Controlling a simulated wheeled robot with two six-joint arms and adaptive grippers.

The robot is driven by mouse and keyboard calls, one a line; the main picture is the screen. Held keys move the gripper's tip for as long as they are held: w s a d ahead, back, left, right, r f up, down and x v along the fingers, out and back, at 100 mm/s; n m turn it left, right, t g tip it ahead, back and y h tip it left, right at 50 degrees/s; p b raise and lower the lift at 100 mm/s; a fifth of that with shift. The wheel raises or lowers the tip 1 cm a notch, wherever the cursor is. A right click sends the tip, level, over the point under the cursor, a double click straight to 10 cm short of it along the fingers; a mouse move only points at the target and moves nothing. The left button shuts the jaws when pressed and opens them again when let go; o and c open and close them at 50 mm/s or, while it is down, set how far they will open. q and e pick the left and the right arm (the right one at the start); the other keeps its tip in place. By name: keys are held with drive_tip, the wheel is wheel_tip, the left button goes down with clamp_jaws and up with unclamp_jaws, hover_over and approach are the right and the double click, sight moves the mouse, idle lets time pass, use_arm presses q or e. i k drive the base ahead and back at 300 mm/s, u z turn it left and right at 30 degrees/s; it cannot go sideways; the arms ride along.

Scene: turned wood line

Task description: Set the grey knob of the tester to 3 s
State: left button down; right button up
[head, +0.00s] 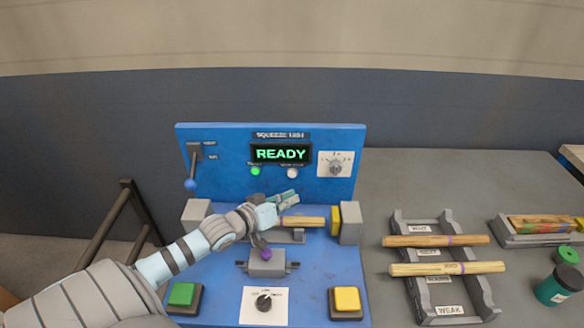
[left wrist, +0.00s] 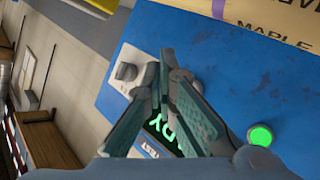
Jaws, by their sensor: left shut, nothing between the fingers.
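The blue tester (head: 225,160) stands upright with a display (head: 281,154) reading READY. Its grey knob (head: 335,168) sits on a white plate at the panel's upper right. The marks around it are too small to read, and I cannot tell where it points. My left gripper (head: 293,197) is shut and empty, in front of the panel, below and left of the knob and apart from it. In the left wrist view the shut fingers (left wrist: 158,75) appear just right of the grey knob (left wrist: 126,72) and partly cover its plate and the display. My right gripper is not in view.
A wooden handle (head: 303,221) lies in the tester's clamp under my gripper. A black knob (head: 264,302), a green button (head: 182,294) and a yellow button (head: 346,299) are in front. A lever (head: 190,183) is at left. A rack (head: 480,285) with two handles stands right.

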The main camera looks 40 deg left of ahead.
sight(335, 166)
drive_tip(key=k, duration=1)
